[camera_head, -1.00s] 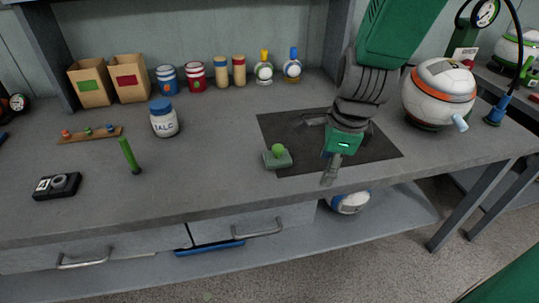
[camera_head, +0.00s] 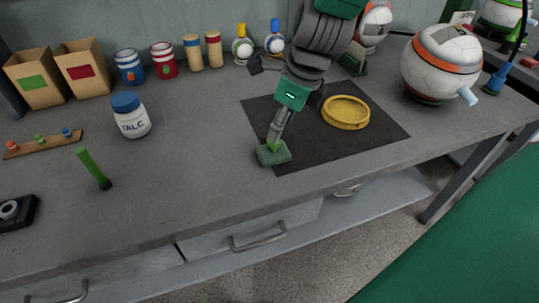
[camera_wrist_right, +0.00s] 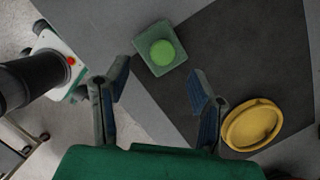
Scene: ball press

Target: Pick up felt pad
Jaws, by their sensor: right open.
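The felt pad (camera_head: 273,153) is a small grey-green block with a bright green round knob on top. It sits at the front left edge of the dark mat (camera_head: 375,140). In the right wrist view the pad (camera_wrist_right: 160,52) lies just beyond the fingertips, roughly between them. My right gripper (camera_head: 266,100) is open and empty above the mat, and one finger partly covers the pad and knob in the head view. The open fingers also show in the right wrist view (camera_wrist_right: 158,74). My left gripper is not in view.
A yellow round dish (camera_head: 346,112) lies on the mat right of the gripper. A white ball-shaped device (camera_head: 440,62) stands farther right. The bench between jar and mat is clear.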

